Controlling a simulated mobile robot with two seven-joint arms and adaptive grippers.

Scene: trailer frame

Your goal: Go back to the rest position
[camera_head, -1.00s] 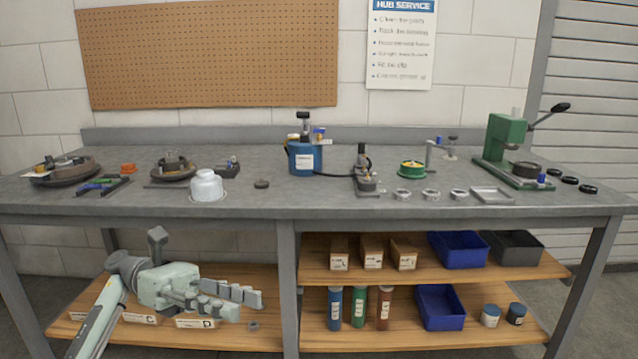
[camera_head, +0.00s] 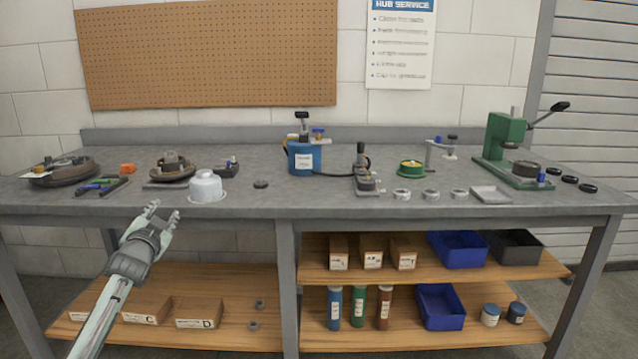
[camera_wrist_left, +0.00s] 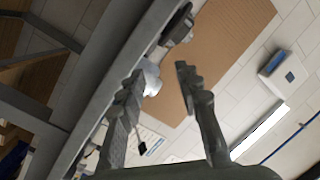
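My left gripper (camera_head: 161,217) is in front of the workbench's front edge (camera_head: 240,214) at the left, pointing up. Its fingers are spread, with nothing between them. In the left wrist view the open left gripper (camera_wrist_left: 158,85) shows with its two fingers apart. The bench edge, a white container and the pegboard (camera_wrist_left: 222,45) lie beyond the fingers. My right gripper is not in view.
The white container (camera_head: 206,186) stands on the bench just beyond my left gripper. Boxes C (camera_head: 147,310) and D (camera_head: 199,313) and two small rings sit on the lower left shelf. A green press (camera_head: 505,145) stands at the right.

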